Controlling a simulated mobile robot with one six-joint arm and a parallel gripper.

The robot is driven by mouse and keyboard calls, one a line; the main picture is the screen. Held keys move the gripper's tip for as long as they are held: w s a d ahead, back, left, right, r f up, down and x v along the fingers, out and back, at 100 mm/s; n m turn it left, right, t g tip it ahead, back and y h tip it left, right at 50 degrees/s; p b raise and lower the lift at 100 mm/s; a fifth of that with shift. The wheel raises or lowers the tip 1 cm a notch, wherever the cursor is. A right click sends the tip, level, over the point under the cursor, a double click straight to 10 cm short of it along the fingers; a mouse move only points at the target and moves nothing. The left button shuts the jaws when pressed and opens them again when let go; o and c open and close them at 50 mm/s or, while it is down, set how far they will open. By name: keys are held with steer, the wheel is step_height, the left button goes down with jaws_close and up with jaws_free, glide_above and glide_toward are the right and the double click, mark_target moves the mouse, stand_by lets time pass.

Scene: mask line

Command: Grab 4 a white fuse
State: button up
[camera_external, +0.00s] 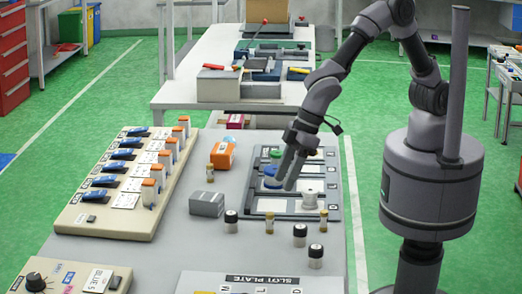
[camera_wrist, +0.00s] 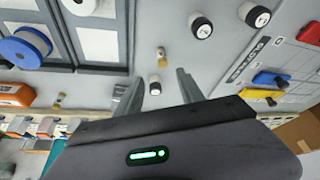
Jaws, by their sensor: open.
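Several short cylinders with white and black parts stand on the grey table; I cannot tell for certain which is the white fuse. In the external view one (camera_external: 231,221) is left of two others, one (camera_external: 300,235) and one (camera_external: 315,256). The wrist view shows one (camera_wrist: 155,88) between my finger lines, farther off, and two more, one (camera_wrist: 202,27) and one (camera_wrist: 254,14), towards the top. Small brass-coloured cylinders, one (camera_external: 270,222) and one (camera_external: 323,220), stand near them. My gripper (camera_external: 286,184) is open and empty above the grey slotted tray (camera_external: 337,208).
A blue spool (camera_external: 272,183) and a white spool (camera_external: 312,201) sit on the tray close to my gripper. A grey block (camera_external: 207,204) and an orange box (camera_external: 222,155) stand left of it. A beige panel (camera_external: 92,222) with several switches lies farther left.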

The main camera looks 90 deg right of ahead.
mark_target(270, 213)
steer(key=b+x, duration=0.1)
steer(key=x, duration=0.3)
steer(key=b+x, duration=0.2)
steer(key=x, duration=0.1)
steer(key=b+x, duration=0.1)
steer(key=x, duration=0.3)
steer(key=shift+a+f, duration=0.25)
steer(key=shift+a, duration=0.1)
steer(key=shift+r, duration=0.25)
steer(key=shift+c, duration=0.5)
jaws_close()
